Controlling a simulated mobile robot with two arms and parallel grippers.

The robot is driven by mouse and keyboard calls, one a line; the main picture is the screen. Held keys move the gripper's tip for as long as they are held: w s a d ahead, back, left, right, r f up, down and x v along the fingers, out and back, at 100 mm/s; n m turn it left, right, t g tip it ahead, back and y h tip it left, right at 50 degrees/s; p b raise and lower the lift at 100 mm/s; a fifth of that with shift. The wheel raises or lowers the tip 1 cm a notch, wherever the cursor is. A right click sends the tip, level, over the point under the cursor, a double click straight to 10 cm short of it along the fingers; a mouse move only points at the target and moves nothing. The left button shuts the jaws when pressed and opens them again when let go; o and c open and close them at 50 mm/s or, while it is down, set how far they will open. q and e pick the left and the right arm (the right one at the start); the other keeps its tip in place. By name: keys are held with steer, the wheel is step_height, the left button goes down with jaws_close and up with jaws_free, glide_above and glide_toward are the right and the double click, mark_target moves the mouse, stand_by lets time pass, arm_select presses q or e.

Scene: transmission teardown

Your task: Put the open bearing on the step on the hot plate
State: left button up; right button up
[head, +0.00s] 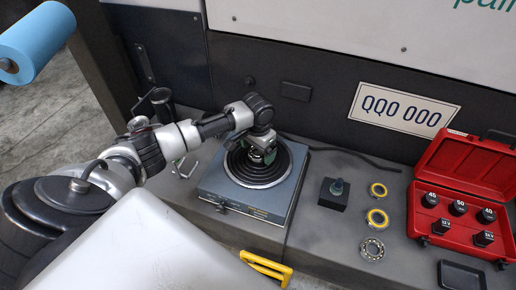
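The open bearing (373,249), a bare metal ring with its balls showing, lies flat on the grey step at the right of centre. The hot plate (208,188) is a blue-grey box with black concentric rings on top, left of the bearing. My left gripper (267,157) points down over the middle of the hot plate's rings, well away from the open bearing. Its fingers are small and dark against the rings, so I cannot tell whether they are open or shut, or touching the plate. My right gripper is not in view.
Two yellow-sealed bearings (377,217) lie behind the open one. A black block with a small peg (335,193) stands between them and the hot plate. An open red case of sockets (421,219) and a black tray (461,277) are at right. A yellow handle (266,268) is in front.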

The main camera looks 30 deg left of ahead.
mark_target(258, 153)
arm_select(q)
step_height(258, 153, up, 12)
steer(key=shift+r+p, duration=0.2)
steer(key=shift+p, duration=0.1)
stand_by(0.3)
stand_by(0.5)
